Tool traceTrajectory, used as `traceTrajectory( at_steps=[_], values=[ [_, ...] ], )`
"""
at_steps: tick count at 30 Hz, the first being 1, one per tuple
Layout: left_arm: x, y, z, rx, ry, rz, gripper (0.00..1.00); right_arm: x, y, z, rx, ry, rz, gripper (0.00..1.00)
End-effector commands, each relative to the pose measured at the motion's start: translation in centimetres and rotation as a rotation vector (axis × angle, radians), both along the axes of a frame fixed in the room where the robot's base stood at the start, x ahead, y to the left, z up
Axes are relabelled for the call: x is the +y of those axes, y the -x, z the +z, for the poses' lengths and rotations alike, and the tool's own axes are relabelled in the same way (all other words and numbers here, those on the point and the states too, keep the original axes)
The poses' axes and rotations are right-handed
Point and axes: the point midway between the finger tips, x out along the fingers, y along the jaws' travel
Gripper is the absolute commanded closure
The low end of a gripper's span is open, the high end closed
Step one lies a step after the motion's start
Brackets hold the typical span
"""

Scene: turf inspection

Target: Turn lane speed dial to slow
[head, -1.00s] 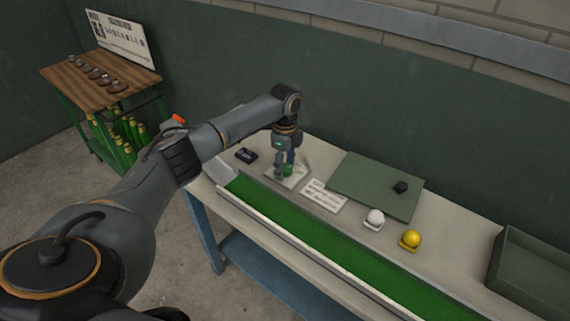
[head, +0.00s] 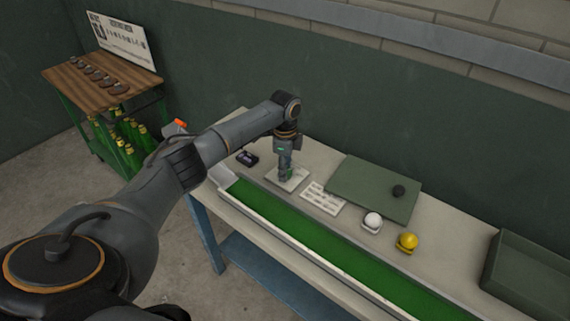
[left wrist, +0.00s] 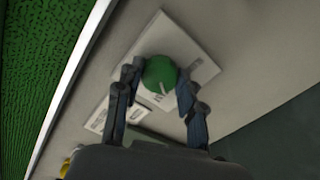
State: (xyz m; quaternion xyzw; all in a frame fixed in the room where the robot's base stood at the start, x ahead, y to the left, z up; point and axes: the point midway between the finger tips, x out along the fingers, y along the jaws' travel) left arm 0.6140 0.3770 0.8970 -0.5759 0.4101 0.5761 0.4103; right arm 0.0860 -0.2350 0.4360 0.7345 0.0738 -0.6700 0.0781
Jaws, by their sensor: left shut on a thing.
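The lane speed dial (left wrist: 160,74) is a round green knob with a white mark, on a pale square plate (left wrist: 190,45) in the left wrist view. My left gripper (left wrist: 158,82) is shut on the dial, one finger on each side of it. In the head view the left gripper (head: 286,172) points down over the plate (head: 298,182) and hides most of the dial. My right gripper does not show.
A green turf lane (head: 300,232) runs along the bench front. A printed card (head: 324,198), a green mat (head: 365,182) with a black ball, a white ball (head: 373,220) and a yellow ball (head: 407,241) lie to the right. A dark device (head: 247,158) sits left of the plate.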

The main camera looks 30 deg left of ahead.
Motion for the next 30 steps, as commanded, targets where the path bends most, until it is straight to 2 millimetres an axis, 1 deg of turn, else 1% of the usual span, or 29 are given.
traceTrajectory(
  at_steps=[1,9,18,30],
  values=[
    [0.0,0.1,0.4,0.005,0.001,0.041,0.93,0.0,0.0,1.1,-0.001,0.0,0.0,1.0],
    [-0.1,0.2,0.4,0.005,0.002,0.293,0.93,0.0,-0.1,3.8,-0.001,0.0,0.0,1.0],
    [-0.2,0.2,0.3,0.004,0.003,0.579,0.93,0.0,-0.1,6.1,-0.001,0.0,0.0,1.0],
    [-0.2,0.2,0.2,0.004,0.0,0.957,0.93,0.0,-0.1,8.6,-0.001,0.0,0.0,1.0]
  ],
)
